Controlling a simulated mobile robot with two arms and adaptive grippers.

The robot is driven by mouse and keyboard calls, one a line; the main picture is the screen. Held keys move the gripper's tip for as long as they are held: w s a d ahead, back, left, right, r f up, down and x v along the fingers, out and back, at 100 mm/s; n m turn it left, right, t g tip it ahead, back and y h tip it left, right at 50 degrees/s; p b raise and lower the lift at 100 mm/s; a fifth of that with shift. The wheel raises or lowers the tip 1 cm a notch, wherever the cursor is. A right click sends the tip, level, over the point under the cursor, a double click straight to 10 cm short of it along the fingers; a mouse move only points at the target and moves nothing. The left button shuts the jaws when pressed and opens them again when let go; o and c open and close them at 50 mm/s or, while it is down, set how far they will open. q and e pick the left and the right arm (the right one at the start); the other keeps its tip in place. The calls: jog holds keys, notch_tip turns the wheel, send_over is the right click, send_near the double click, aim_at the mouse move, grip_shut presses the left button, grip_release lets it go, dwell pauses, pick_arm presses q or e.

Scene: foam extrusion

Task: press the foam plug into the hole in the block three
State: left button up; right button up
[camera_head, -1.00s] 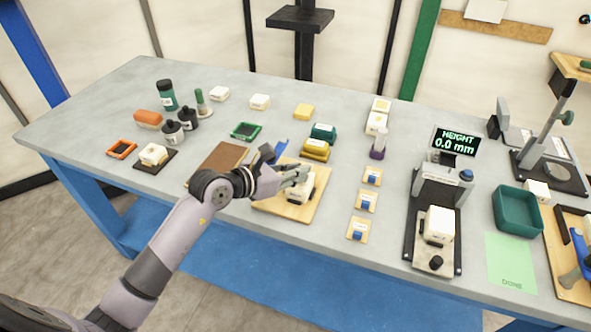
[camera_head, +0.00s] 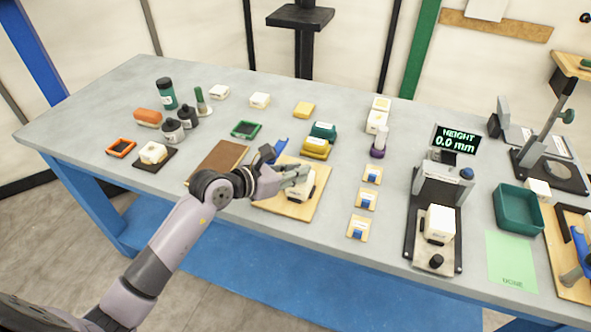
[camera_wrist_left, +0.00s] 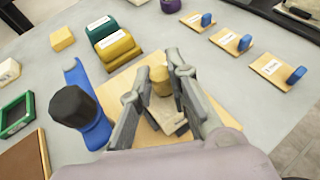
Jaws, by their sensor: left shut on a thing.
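My left gripper (camera_head: 303,178) is over the wooden board (camera_head: 314,208) at the table's front edge. In the left wrist view its fingers (camera_wrist_left: 160,74) are shut on a tan, rounded foam plug (camera_wrist_left: 161,84). The plug stands at the block's top; the fingers hide the hole, so I cannot tell how deep the plug sits. My right gripper is not in view.
A blue piece with a black knob (camera_wrist_left: 75,106) stands close beside the board. Green and yellow blocks (camera_head: 316,149) lie behind it. Small cards with blue pieces (camera_head: 366,199) are to the right, before the height gauge (camera_head: 436,222). A brown pad (camera_head: 220,160) lies left.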

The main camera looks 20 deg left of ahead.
pick_arm(q)
jog(key=shift+f, duration=0.35)
jog(key=o, duration=0.9)
jog(key=shift+s+f, duration=0.1)
jog(key=shift+f, duration=0.05)
jog(key=shift+o, duration=0.2)
jog(key=o, duration=0.4)
jog(key=shift+f, duration=0.1)
jog(key=shift+r, duration=0.2)
jog(key=shift+r+p, duration=0.35)
jog(key=shift+r, duration=0.15)
jog(key=shift+r+p, duration=2.2)
jog(key=shift+r, duration=0.45)
